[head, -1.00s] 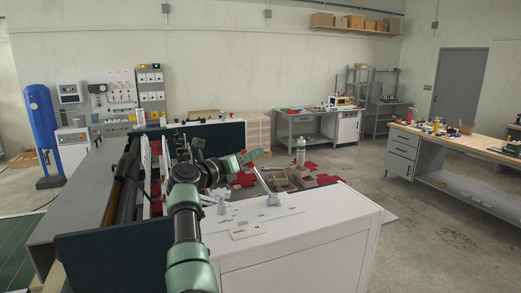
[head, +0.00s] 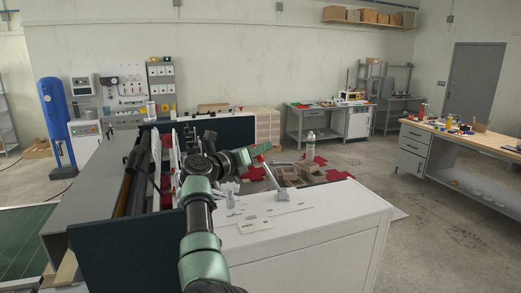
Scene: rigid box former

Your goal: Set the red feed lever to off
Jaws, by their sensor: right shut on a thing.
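The feed lever (head: 269,174) is a thin light rod with a red upper end. It rises from a small grey bracket (head: 279,197) on the white machine top and leans to the left and up. My right gripper (head: 263,150), on the green and black arm that comes in from below, is shut on the lever's red end. The gripper partly hides that end. The small markings on the top are too small to read. My left gripper is not in view.
The white cabinet top (head: 330,212) carries a small label plate (head: 255,226) and a second grey fitting (head: 229,190). Brown box pieces and red sheets lie behind it. Dark rollers (head: 134,180) run at the left. Open floor lies to the right, before a workbench (head: 430,147).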

